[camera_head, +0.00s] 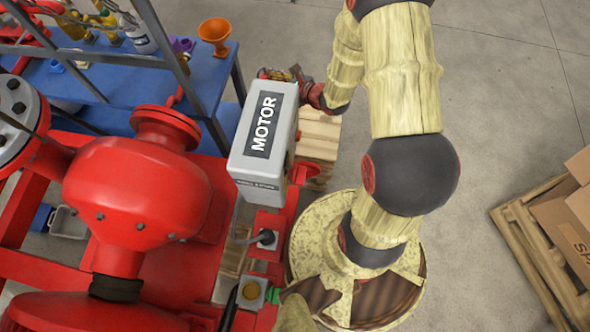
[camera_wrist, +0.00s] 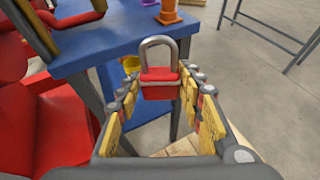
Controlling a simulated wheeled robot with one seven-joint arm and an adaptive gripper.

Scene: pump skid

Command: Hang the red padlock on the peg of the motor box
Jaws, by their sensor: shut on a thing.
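The red padlock (camera_wrist: 161,84) is upright in the wrist view, its grey shackle loop on top. My gripper (camera_wrist: 162,92) is shut on its body, with yellow-padded fingers on both sides. In the head view, my gripper (camera_head: 283,75) is at the far end of the grey motor box (camera_head: 266,125), labelled MOTOR, and partly hidden by it. I cannot make out the padlock there. The box's peg is not clearly visible in either view. A red part (camera_head: 304,172) sticks out from the box's right side.
A blue table (camera_head: 115,92) with bottles and an orange funnel (camera_head: 214,32) stands at the back left. A red pump (camera_head: 135,190) is left of the box. A pallet with cartons (camera_head: 555,220) lies at right. Open floor lies behind my arm.

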